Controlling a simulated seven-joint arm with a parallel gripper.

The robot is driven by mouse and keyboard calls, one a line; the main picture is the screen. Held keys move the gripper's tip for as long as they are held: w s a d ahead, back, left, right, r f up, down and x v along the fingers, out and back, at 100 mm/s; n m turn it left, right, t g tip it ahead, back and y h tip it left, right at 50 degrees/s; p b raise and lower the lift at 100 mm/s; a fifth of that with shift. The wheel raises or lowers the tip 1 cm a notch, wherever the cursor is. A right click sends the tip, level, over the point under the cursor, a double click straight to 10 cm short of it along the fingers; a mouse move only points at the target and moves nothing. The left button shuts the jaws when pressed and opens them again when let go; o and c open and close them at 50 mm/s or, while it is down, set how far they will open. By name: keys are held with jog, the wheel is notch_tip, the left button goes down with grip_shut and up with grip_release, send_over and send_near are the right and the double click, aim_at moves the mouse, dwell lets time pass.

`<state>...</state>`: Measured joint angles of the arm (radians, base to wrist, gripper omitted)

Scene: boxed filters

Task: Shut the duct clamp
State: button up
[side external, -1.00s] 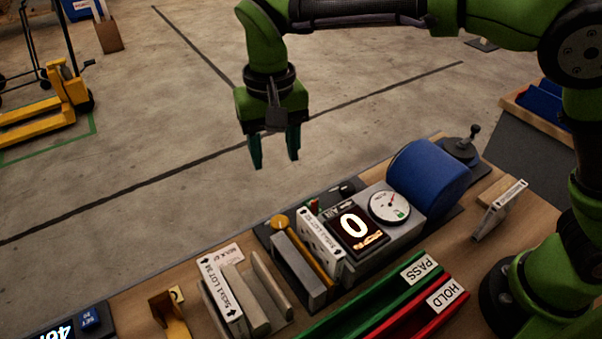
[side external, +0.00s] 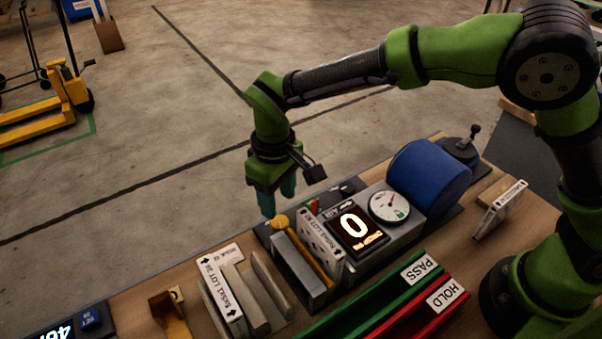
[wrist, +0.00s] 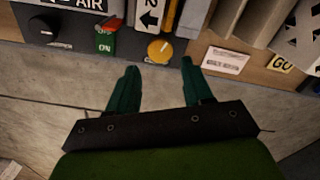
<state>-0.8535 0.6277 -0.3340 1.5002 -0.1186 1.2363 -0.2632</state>
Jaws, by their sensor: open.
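The duct test station (side external: 399,237) stands on the bench with a lit display reading 0 and a round gauge. A white-edged filter (side external: 320,243) stands upright in it, beside a yellow strip and a grey block (side external: 298,268); I cannot tell whether the clamp is closed on it. A yellow round knob (side external: 279,221) is at the station's far left corner, and it also shows in the wrist view (wrist: 160,50). My gripper (side external: 279,204) is open and empty, pointing down just above and behind this knob. In the wrist view its fingertips (wrist: 159,64) are either side of the knob's line, apart from it.
A red-green switch (wrist: 105,37) and black knob (wrist: 43,29) are left of the yellow knob in the wrist view. A blue cylinder (side external: 428,178), a filter rack (side external: 262,300), green PASS (side external: 385,293) and red HOLD (side external: 425,318) channels share the bench.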

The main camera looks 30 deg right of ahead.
aim_at(280, 221)
notch_tip(280, 221, down, 6)
jog(key=shift+f, duration=0.1)
jog(key=shift+c, duration=0.3)
jog(key=c, duration=0.7)
